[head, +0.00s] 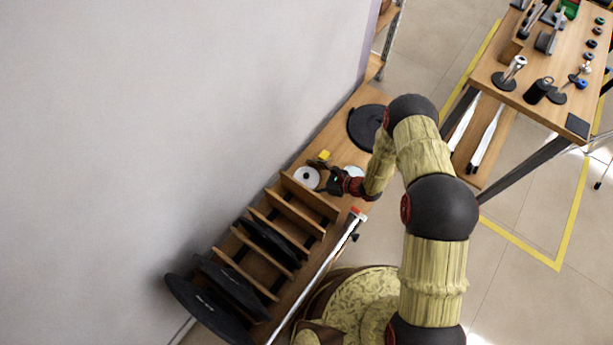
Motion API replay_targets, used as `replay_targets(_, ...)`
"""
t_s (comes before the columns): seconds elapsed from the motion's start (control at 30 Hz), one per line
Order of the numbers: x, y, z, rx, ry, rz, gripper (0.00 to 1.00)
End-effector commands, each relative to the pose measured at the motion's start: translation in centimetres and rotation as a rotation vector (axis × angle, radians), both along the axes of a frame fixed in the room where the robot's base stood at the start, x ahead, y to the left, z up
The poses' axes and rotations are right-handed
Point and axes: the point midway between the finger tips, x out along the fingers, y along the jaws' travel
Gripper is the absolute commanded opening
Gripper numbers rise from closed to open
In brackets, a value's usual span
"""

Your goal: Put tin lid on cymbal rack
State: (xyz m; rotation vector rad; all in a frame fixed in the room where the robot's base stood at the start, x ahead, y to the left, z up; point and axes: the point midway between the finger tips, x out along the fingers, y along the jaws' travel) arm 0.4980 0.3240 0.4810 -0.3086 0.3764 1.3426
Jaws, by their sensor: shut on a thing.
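The tin lid (304,171) looks like a small white disc with a grey centre, seen near the wall just past the upper end of the rack. My gripper (326,184) reaches it from the right and is shut at its edge. The fingertips are small and dark here, so the exact grip is hard to see. The cymbal rack (296,207) is a wooden frame with several upright dividers along the wall. Dark discs (268,240) stand in its middle and lower slots. The slots nearest my gripper look empty.
A large black disc (366,127) lies on the wooden bench beyond my gripper. A small yellow object (323,156) and a white round thing (353,172) are close to my gripper. A workbench (545,95) with tools stands at upper right. The wall (170,130) borders the rack.

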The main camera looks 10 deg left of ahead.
Motion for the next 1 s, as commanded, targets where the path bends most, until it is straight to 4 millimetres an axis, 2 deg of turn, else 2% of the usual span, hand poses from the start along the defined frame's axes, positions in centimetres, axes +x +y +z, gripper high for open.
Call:
replay_targets(0.23, 0.0, 0.0, -0.6, -0.001, 0.001, 0.0, 0.51)
replay_targets(0.27, 0.0, 0.0, -0.5, -0.001, 0.001, 0.0, 0.76)
replay_targets(0.37, -0.1, 0.0, -0.5, -0.002, 0.002, -0.001, 0.82)
replay_targets(0.7, -0.1, -0.1, -0.5, -0.002, 0.003, -0.001, 0.83)
replay_targets(0.83, -0.1, -0.1, 0.2, -0.001, 0.003, -0.001, 0.83)
replay_targets(1.0, -0.4, -2.8, 1.6, -0.001, 0.003, -0.007, 0.83)
